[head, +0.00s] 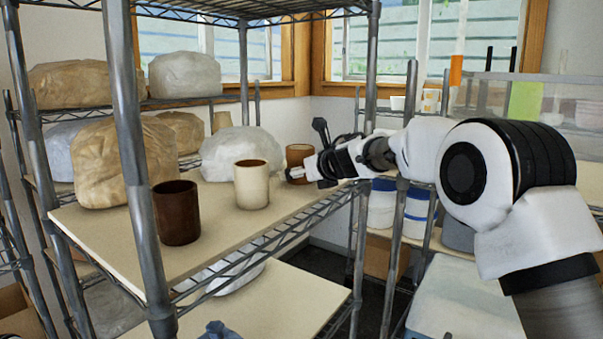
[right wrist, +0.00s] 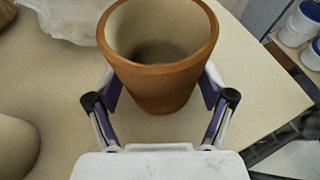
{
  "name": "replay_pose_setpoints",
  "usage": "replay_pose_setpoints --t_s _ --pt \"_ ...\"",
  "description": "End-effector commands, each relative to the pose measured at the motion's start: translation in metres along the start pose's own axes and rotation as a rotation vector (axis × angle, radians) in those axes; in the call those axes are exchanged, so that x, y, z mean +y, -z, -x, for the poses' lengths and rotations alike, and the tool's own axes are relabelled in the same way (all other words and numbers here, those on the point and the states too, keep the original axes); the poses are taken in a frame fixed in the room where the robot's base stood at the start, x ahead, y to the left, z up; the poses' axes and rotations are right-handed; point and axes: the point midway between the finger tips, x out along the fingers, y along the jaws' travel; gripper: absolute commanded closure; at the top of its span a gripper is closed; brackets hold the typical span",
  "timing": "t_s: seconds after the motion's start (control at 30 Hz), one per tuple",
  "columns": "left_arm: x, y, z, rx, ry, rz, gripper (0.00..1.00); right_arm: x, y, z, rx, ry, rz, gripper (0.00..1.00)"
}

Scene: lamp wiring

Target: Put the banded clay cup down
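A terracotta-brown clay cup (head: 299,155) is upright at the right end of the upper shelf board (head: 225,222). In the right wrist view the cup (right wrist: 160,85) shows a brown rim and a pale inside; no clear band can be made out. My right gripper (right wrist: 160,92) has a purple-padded finger against each side of the cup, and in the head view the gripper (head: 298,174) reaches it from the right. The cup's base is low at the board; whether it touches is hidden. My left gripper is not in view.
A cream cup (head: 251,185) stands just left of the held cup, and a dark brown cup (head: 177,212) stands farther left. Wrapped clay bags (head: 240,150) line the back. Metal posts (head: 140,180) frame the shelf. Bare board lies in front of the cream cup.

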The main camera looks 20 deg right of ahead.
Motion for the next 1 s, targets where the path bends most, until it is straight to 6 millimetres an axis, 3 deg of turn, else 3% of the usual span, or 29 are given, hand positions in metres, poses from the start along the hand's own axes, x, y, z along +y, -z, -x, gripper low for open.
replay_pose_setpoints --t_s 0.43,0.57,0.8,1.0 --pt "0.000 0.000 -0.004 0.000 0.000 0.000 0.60 -0.001 -0.001 0.008 -0.002 0.001 0.000 0.08" --pt "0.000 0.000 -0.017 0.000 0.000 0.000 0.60 0.000 0.001 0.034 -0.004 0.000 -0.002 0.08" --pt "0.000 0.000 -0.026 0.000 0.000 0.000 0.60 0.000 0.000 0.096 -0.003 0.000 -0.002 0.08" --pt "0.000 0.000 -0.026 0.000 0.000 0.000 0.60 0.000 -0.002 0.120 -0.001 0.001 -0.001 0.08"
